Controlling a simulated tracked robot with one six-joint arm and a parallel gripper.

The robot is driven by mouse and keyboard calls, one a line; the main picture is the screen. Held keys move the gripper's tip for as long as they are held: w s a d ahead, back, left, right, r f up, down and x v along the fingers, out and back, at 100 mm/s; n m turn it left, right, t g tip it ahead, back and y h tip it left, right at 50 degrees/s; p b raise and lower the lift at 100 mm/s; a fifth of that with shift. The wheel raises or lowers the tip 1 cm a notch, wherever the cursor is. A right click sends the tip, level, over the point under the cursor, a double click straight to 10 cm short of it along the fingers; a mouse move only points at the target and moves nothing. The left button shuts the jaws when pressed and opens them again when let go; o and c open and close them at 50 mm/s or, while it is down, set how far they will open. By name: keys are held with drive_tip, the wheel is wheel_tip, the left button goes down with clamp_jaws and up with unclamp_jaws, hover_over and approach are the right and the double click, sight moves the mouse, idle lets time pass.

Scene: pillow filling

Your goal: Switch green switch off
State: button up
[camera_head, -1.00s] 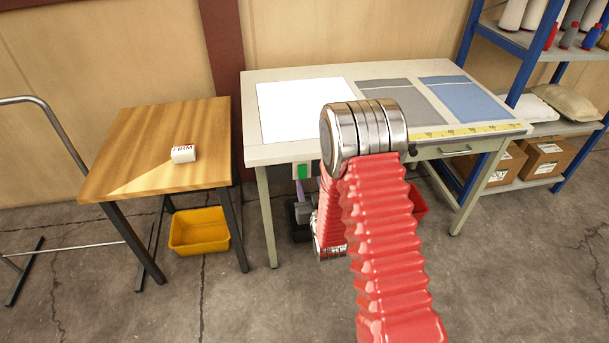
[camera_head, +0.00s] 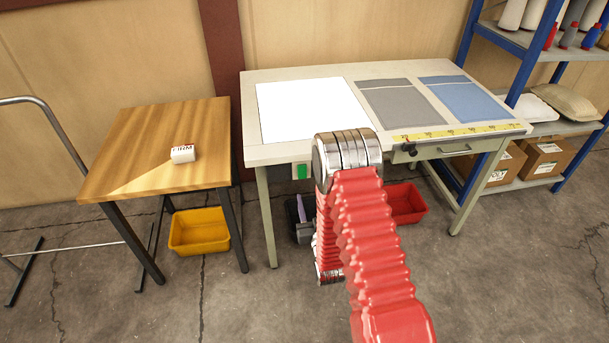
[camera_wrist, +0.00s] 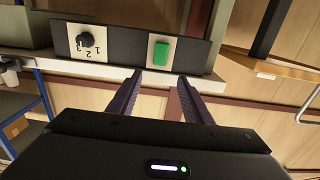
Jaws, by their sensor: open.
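The green switch (camera_head: 302,171) sits on a pale plate under the front edge of the white-topped work table (camera_head: 290,151). In the wrist view the green switch (camera_wrist: 161,51) shows upside down on a dark panel (camera_wrist: 125,45), just beyond my fingertips. My gripper (camera_wrist: 159,78) is open and empty, its two dark fingers pointing toward the panel and apart from it. In the head view my gripper (camera_head: 300,199) is low below the switch, partly hidden by my red arm. I cannot tell the switch's position.
A black knob (camera_wrist: 86,39) on a numbered plate is beside the switch on the panel. A red bin (camera_head: 406,204) stands under the table. A wooden table (camera_head: 150,140) with a white roll (camera_head: 183,154) and a yellow bin (camera_head: 198,232) are at left. A blue shelf (camera_head: 525,105) stands right.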

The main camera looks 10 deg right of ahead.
sight(302, 169)
drive_tip(key=w, duration=1.3)
